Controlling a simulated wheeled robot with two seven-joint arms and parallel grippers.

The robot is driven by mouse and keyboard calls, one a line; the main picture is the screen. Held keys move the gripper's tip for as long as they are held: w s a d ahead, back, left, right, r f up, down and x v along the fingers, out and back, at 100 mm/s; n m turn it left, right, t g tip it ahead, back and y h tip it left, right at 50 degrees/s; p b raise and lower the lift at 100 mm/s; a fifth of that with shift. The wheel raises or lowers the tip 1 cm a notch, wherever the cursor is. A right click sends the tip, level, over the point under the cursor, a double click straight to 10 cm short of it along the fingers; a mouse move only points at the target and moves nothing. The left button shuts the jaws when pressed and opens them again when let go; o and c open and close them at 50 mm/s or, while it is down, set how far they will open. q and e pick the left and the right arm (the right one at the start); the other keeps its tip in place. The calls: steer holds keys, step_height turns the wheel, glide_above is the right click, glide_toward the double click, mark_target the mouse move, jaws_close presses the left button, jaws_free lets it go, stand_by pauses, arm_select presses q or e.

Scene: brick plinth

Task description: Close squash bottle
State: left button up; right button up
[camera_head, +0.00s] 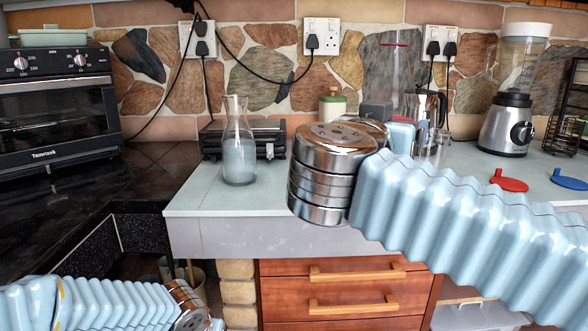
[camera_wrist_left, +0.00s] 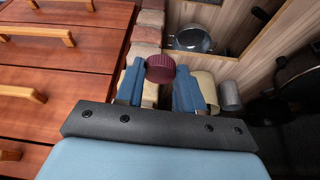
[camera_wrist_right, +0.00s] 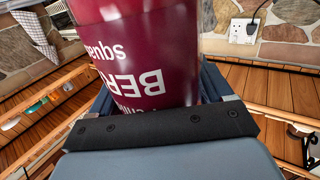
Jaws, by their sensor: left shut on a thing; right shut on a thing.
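My right gripper (camera_wrist_right: 158,98) is shut on the squash bottle (camera_wrist_right: 145,45), which fills the middle of the right wrist view. The bottle is dark red, with white lettering that appears upside down. Its ends are outside that view. In the head view my right arm hides most of this gripper above the counter, and I cannot clearly make out the bottle. My left gripper (camera_wrist_left: 160,85) is shut on a dark red ridged cap (camera_wrist_left: 160,68), held between its blue fingertips.
A glass carafe (camera_head: 238,150) stands on the pale counter (camera_head: 195,190), left of my right wrist. Behind are a dark grill (camera_head: 268,140) and a cafetiere (camera_head: 425,110). The oven (camera_head: 55,115) is left.

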arm_select(q)
step_height(320, 180, down, 7)
steer(key=a, duration=0.1)
steer(key=shift+w+a+n, duration=0.3)
steer(key=shift+w+a, duration=0.1)
steer(key=shift+w, duration=0.05)
arm_select(e)
steer(key=shift+r, duration=0.1)
arm_select(q)
steer(key=shift+w+a+r, duration=0.1)
steer(key=shift+w+a, duration=0.05)
arm_select(e)
steer(key=w+a+f+n+t+y, duration=0.1)
steer(key=a+f+n+y, duration=0.1)
steer(key=f, duration=1.7)
steer(key=w+a+f+n+y, duration=0.2)
steer(key=f+y, duration=0.4)
steer(key=f, duration=1.3)
steer(key=w+a+f+n+t+y, duration=0.1)
steer(key=a+f+n+y, duration=0.3)
steer(key=f, duration=1.6)
steer(key=shift+w+a+t, duration=0.2)
steer(key=shift+a+t, duration=0.1)
steer(key=shift+a, duration=0.35)
steer(key=shift+f, duration=0.1)
arm_select(q)
steer(key=shift+w, duration=0.1)
